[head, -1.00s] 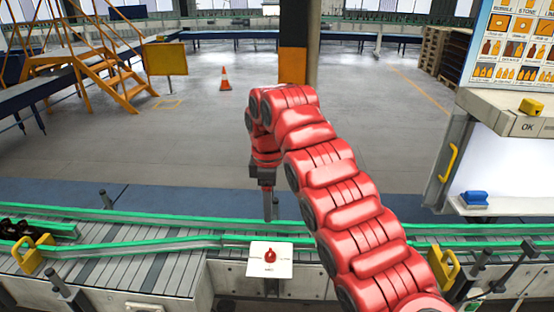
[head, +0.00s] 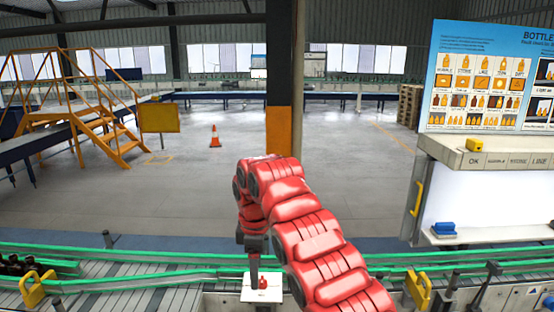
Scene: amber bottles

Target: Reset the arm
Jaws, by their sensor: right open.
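My right arm, red and jointed, rises from the lower right in the head view and bends down at its far end. My right gripper (head: 254,277) points down over the conveyor's front edge, in front of the white card with a red mark (head: 270,293). It is open, and I see nothing held between its fingers. Whether the fingertips touch the card cannot be told. My left gripper and arm are not in the view.
The conveyor (head: 140,287) with green rails (head: 130,257) runs across the front. Dark bottles (head: 14,266) lie at its left end. Yellow handles (head: 38,288) (head: 418,290) stand on both sides. A cabinet with a bottle chart (head: 490,80) is at right.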

